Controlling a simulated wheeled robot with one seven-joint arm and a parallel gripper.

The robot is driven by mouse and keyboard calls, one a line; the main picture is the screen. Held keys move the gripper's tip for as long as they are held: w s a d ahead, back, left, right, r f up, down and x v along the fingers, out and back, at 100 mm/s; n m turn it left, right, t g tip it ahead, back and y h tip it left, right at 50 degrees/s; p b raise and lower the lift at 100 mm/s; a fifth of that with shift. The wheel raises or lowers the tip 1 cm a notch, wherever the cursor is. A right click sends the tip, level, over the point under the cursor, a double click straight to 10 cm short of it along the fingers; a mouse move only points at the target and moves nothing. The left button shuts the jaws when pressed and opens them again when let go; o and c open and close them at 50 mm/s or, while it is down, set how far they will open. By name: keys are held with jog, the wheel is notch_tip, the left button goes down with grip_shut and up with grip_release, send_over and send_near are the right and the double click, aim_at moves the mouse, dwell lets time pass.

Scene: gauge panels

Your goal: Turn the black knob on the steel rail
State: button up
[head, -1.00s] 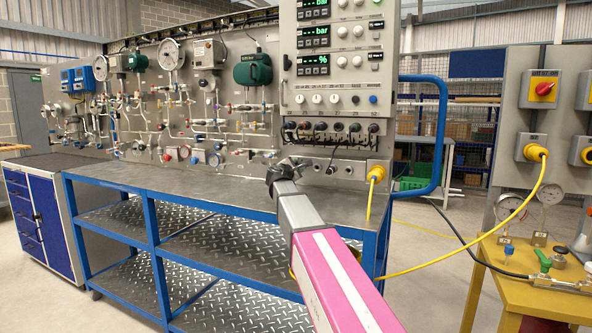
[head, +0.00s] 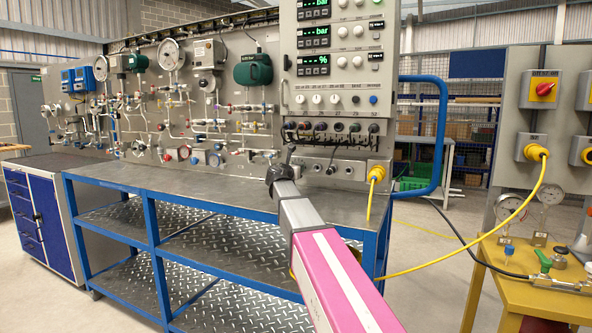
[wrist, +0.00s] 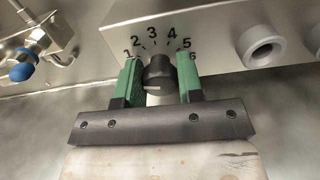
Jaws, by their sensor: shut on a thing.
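In the wrist view the black knob (wrist: 159,70) sits on the steel rail (wrist: 218,28), below a printed scale numbered 1 to 6. A pale mark shows low on the knob. My gripper (wrist: 161,74) has its two green fingers on either side of the knob, shut on it; the left finger is by the 1, the right by the 6. In the head view my gripper (head: 288,156) is at the left part of the steel rail (head: 345,169), above the bench. The knob is hidden behind it there.
A round grey socket (wrist: 264,47) is on the rail to the right. A fitting with a blue cap (wrist: 22,71) is at the left. In the head view a yellow plug (head: 376,174) with its cable is to the right of my gripper. The bench top (head: 180,185) is clear.

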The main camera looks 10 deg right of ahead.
jog(key=shift+n, duration=1.2)
jog(key=o, duration=0.9)
jog(key=shift+s+a, duration=0.1)
jog(key=v, duration=1)
jog(key=shift+s+a, duration=0.2)
jog(key=shift+s, duration=0.1)
